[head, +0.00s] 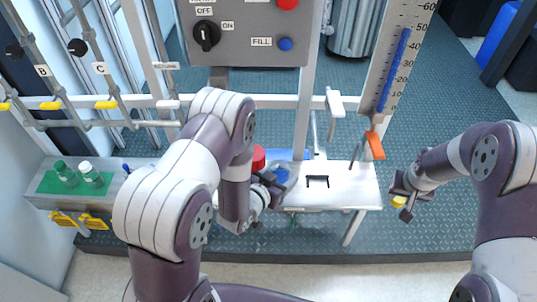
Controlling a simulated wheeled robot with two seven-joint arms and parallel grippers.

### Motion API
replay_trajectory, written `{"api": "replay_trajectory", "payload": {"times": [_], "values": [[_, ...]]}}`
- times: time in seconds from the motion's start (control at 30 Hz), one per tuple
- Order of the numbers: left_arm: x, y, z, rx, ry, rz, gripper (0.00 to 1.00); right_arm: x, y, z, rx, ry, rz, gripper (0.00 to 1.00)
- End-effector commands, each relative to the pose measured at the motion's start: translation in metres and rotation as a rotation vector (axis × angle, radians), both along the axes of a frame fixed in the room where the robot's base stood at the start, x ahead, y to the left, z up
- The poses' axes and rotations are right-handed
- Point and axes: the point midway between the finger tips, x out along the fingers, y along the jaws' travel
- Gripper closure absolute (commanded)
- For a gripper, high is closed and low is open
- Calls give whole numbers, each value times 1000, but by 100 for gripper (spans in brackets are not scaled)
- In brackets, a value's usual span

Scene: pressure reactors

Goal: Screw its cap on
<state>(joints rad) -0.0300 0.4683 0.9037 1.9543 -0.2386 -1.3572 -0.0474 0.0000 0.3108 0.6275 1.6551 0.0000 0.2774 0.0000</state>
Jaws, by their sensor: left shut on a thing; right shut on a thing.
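My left gripper (275,186) is over the front of the white bench, its dark jaws partly hidden by my own arm. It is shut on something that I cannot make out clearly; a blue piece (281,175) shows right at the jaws. My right gripper (404,200) is out to the right of the bench, over the floor. It is shut on a small yellow piece (398,202) that looks like a cap. The two grippers are well apart. Two small bottles, one green-capped (65,173) and one white-capped (90,174), stand on a green mat (48,183) at the left.
A red round part (258,158) shows behind my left arm. The white bench (345,190) has a dark-edged slot (317,182). An orange-handled lever (375,145) hangs below the scale. Yellow clips (95,221) hang at the left shelf's front. A control panel (250,35) stands behind.

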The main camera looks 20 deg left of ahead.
Motion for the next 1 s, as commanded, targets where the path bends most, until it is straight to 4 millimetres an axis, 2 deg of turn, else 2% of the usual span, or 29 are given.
{"api": "replay_trajectory", "payload": {"times": [0.1, 0.2, 0.4, 0.83, 0.93, 1.0], "values": [[-11, -31, -10, 0, 0, -147, 92, 0, 0, 0, 0, 0, 0, 86], [-20, -54, -17, -1, 0, -255, 92, 0, 0, 0, 0, 0, 0, 86], [-30, -82, -25, 0, -1, -390, 92, 0, 0, 0, 0, 0, 0, 86], [-33, -88, -27, 0, 0, -418, 92, 0, 1, 0, 0, 0, 2, 86], [-33, -88, -27, 0, 0, -418, 92, 0, 12, 1, 0, 0, 28, 86], [-33, -88, -27, 0, 0, -417, 92, 3, 28, 6, -1, -1, 66, 86]]}}
